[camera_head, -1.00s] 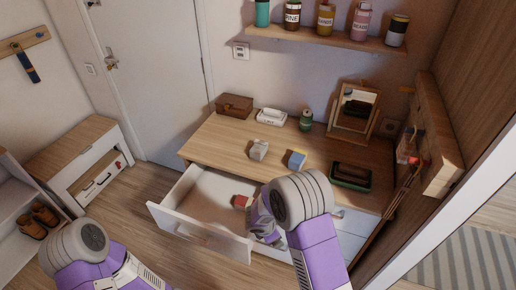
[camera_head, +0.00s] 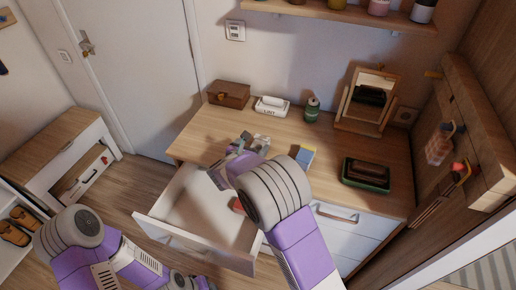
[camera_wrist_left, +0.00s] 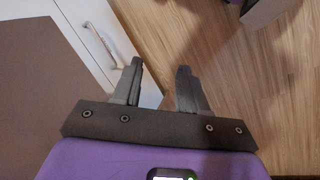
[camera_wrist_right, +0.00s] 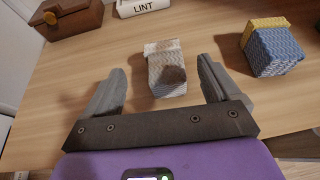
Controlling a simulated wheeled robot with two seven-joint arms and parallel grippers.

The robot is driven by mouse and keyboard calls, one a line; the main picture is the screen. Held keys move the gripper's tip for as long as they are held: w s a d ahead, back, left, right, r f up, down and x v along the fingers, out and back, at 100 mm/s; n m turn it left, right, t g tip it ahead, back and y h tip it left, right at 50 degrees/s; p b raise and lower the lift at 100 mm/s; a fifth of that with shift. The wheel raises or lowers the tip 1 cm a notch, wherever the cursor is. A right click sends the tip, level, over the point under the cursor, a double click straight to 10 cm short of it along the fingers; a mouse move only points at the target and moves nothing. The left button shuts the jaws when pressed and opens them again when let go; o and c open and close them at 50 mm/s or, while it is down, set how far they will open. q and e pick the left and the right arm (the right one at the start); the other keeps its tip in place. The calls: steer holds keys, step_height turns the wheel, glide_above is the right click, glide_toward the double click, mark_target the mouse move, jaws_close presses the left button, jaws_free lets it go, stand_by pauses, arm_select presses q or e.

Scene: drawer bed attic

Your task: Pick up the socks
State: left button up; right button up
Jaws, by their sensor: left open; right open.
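A grey-white folded sock bundle (camera_wrist_right: 166,72) stands on the dresser top. It shows partly behind my right gripper in the head view (camera_head: 262,140). A blue and yellow folded bundle (camera_wrist_right: 272,50), also (camera_head: 305,157), stands to its right. A red item (camera_head: 237,205) lies in the open drawer, partly hidden by my arm. My right gripper (camera_wrist_right: 162,68) is open and empty over the dresser's front edge; the grey-white bundle appears between its fingers, with no clear contact. My left gripper (camera_wrist_left: 160,68) is open and empty, low over the floor near a white drawer front with a handle.
The top drawer (camera_head: 190,240) is pulled out. A brown box (camera_head: 229,94), lint box (camera_head: 272,106), green bottle (camera_head: 312,109), mirror (camera_head: 367,100) and green tray (camera_head: 366,174) stand on the dresser (camera_head: 200,133). A cabinet stands at left.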

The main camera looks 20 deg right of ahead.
mark_target(259, 143)
steer(key=shift+w+f+b, duration=0.25)
steer(key=shift+f+b, duration=0.15)
steer(key=shift+f, duration=0.4)
steer(key=b+x, duration=0.1)
steer(key=x, duration=0.6)
steer(key=shift+d+f+b, duration=0.2)
steer(key=shift+d+b, duration=0.2)
steer(key=c, duration=1.1)
steer(key=shift+o, duration=0.2)
steer(key=shift+r, duration=0.15)
